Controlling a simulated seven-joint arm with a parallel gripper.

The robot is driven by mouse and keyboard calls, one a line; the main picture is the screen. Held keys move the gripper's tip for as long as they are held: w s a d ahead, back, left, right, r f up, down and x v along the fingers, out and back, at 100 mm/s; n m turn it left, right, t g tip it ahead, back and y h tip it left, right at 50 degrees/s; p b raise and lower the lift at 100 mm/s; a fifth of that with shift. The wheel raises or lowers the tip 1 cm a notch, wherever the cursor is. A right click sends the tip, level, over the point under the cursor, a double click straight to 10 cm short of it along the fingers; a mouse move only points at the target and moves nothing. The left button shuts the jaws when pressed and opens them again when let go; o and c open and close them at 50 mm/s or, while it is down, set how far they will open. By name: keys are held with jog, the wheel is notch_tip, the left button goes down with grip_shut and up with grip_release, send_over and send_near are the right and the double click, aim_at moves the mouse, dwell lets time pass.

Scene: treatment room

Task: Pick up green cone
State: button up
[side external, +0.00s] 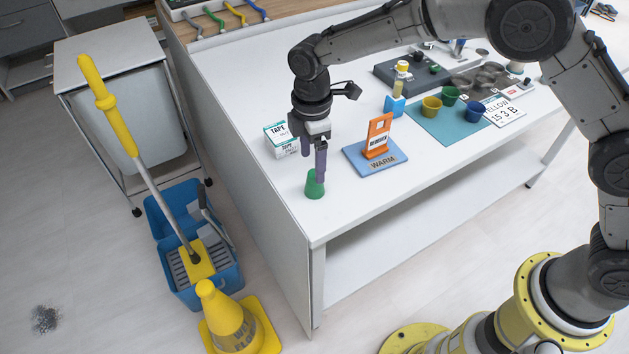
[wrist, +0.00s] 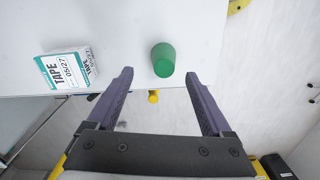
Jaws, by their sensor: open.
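The green cone (side external: 314,185) stands on the white table near its front left edge. It is also in the wrist view (wrist: 163,60), upper middle, near the table edge. My gripper (side external: 314,166) is just above it in the side view, with one finger overlapping the cone's top there. In the wrist view my gripper (wrist: 158,75) has its two purple fingers spread wide apart. The cone lies between their lines, near the level of the tips, with clear space on both sides. The gripper is open and holds nothing.
A tape box (side external: 283,140) stands close by on the left. A blue WARM mat (side external: 390,165) with an orange sign (side external: 377,135) lies to the right. Farther right are a teal mat (side external: 443,142) and small cups. A mop bucket (side external: 178,215) and yellow floor cone (side external: 228,315) stand on the floor.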

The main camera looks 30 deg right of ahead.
aim_at(314, 182)
jog(key=shift+s+f, duration=0.15)
jog(key=shift+f, duration=1.25)
jog(key=shift+s+f, duration=0.15)
jog(key=shift+f, duration=1.25)
grip_shut()
